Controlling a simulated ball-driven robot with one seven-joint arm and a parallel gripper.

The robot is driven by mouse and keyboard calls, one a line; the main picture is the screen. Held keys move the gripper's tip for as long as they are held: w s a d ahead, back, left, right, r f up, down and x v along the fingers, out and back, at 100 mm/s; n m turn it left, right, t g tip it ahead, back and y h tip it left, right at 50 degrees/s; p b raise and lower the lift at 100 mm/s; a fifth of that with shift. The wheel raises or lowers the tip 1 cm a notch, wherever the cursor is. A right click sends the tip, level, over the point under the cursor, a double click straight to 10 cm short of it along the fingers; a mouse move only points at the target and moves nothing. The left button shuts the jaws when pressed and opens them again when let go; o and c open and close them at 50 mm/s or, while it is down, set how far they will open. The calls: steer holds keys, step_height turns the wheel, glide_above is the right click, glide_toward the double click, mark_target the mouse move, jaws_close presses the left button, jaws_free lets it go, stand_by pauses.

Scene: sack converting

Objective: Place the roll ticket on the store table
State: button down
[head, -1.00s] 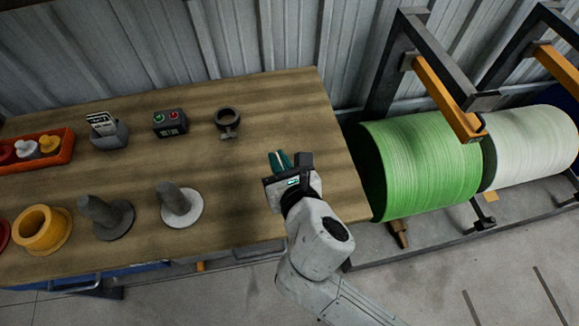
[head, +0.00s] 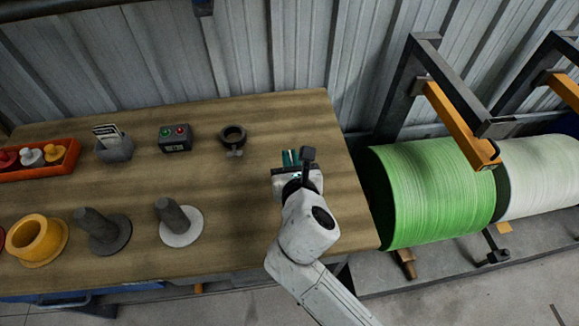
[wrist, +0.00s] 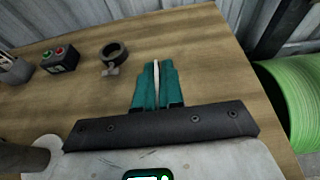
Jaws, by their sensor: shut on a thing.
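My gripper (head: 291,158) is over the right end of the wooden table (head: 270,115), which I take to be the store table. In the wrist view its teal fingers (wrist: 157,75) are shut on a thin, pale card seen edge-on, the roll ticket (wrist: 156,68). The ticket stands upright between the fingers and most of it is hidden by them. I cannot tell whether its lower edge touches the tabletop.
A dark ring clamp (head: 233,138), a button box (head: 175,138) and a grey card holder (head: 114,146) stand along the back. Spindles on round bases (head: 177,222) and a yellow flanged ring (head: 36,238) are at the front. A green roll (head: 430,190) is beyond the right edge.

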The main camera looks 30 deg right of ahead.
steer(key=shift+w+d+f+b, duration=0.15)
steer(key=shift+w+f, duration=0.15)
steer(key=shift+f, duration=0.6)
steer(key=shift+w+d+f+b, duration=0.15)
steer(key=shift+w+f, duration=0.2)
steer(key=shift+f, duration=0.6)
steer(key=shift+w+d+f+b, duration=0.15)
steer(key=shift+w+f, duration=0.15)
steer(key=shift+f, duration=0.6)
steer(key=shift+a+f, duration=0.1)
steer(key=c, duration=1.3)
jaws_free()
steer(key=shift+o, duration=0.2)
steer(key=v, duration=1.2)
